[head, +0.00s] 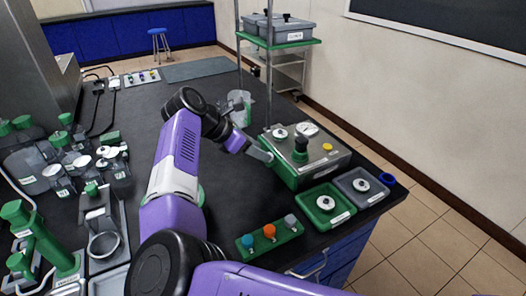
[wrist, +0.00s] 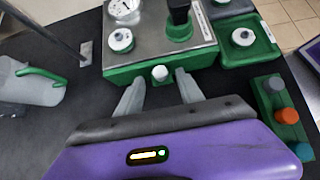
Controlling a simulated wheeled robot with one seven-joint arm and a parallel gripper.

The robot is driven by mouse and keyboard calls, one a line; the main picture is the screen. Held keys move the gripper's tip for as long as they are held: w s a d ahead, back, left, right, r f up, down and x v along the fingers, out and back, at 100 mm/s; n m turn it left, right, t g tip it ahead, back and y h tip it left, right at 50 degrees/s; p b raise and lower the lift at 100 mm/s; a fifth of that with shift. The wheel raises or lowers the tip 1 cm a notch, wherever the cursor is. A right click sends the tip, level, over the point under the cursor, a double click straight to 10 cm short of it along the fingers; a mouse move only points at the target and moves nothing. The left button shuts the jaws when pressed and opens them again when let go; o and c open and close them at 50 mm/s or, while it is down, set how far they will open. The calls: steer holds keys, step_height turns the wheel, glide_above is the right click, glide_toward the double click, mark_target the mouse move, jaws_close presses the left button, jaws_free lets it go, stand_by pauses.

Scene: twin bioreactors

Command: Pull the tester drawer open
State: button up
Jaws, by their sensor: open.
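The tester (head: 322,160) is a box with a metal top and green lower body near the bench's right side. In the wrist view its green front (wrist: 120,76) carries a small white knob (wrist: 160,73). The drawer front looks flush with the body, with no gap visible. My gripper (wrist: 158,79) is open, one finger on each side of the knob, with space between the knob and both fingers. In the head view my gripper (head: 262,154) is at the tester's left side, and the knob is hidden there.
A green tray (head: 313,212) and a grey tray (head: 350,177), each holding a white-knobbed item, sit beside the tester. A green block with coloured knobs (head: 286,233) is in front. A clear jug (head: 239,105) stands behind my gripper. Bottles crowd the left; mid-bench is clear.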

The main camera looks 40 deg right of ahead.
steer(key=shift+x, duration=1.35)
jaws_close()
stand_by(0.4)
